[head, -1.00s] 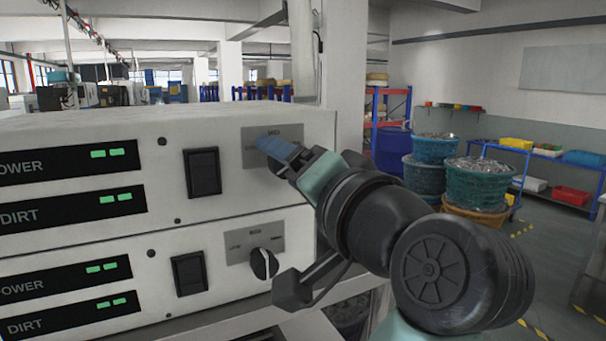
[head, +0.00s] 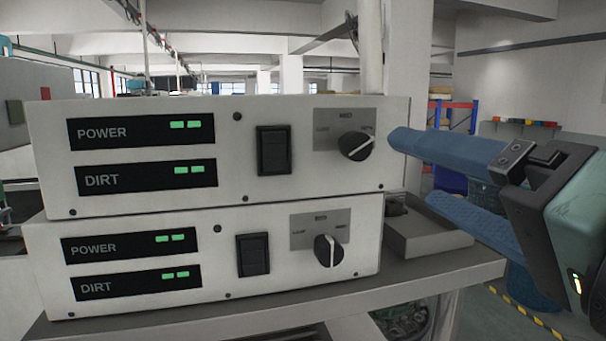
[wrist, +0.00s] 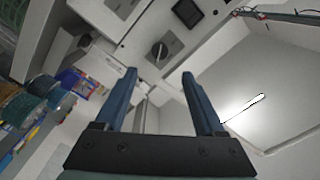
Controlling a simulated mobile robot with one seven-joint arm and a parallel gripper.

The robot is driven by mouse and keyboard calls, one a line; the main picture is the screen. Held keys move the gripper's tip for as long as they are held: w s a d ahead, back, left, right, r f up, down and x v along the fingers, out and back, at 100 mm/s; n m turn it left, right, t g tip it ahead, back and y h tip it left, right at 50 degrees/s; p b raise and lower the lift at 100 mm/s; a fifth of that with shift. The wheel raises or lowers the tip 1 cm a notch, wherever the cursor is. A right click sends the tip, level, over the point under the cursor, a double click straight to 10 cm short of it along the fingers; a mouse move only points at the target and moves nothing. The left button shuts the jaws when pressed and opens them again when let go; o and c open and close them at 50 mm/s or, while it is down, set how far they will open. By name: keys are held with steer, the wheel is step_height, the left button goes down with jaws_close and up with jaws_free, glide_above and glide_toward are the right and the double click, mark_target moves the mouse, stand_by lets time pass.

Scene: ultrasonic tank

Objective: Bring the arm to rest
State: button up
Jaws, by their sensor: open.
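My gripper (head: 412,172) is at the right of the head view, beside the right end of the stacked control units, with its blue fingers apart and nothing between them. The upper finger's tip is close to the upper unit's knob (head: 356,146); in this view I cannot tell the exact gap. In the wrist view my gripper (wrist: 158,75) also shows open and empty, with a knob (wrist: 160,50) and a dark switch beyond the fingers. The upper unit (head: 320,190) rests on the lower unit (head: 205,290), which has its own knob (head: 328,250).
Each unit has a black rocker switch (head: 274,150) and green-lit displays. Shelving and a blue drum stand farther back on the right.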

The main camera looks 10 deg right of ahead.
steer(key=shift+w+a, duration=0.1)
steer(key=w+a+r+n+t+h, duration=0.3)
steer(key=w+a+r+n+t, duration=0.1)
steer(key=a, duration=0.3)
steer(key=s+a+r+n+t+y, duration=0.1)
steer(key=s+a+n+t, duration=0.1)
steer(key=a+n, duration=0.1)
steer(key=s+a+r+n+t+y, duration=0.1)
steer(key=a+r+n+t, duration=0.1)
steer(key=a, duration=0.4)
steer(key=shift+s+a+r+n+t, duration=0.3)
steer(key=shift+s+n+t, duration=0.1)
steer(key=shift+t, duration=0.2)
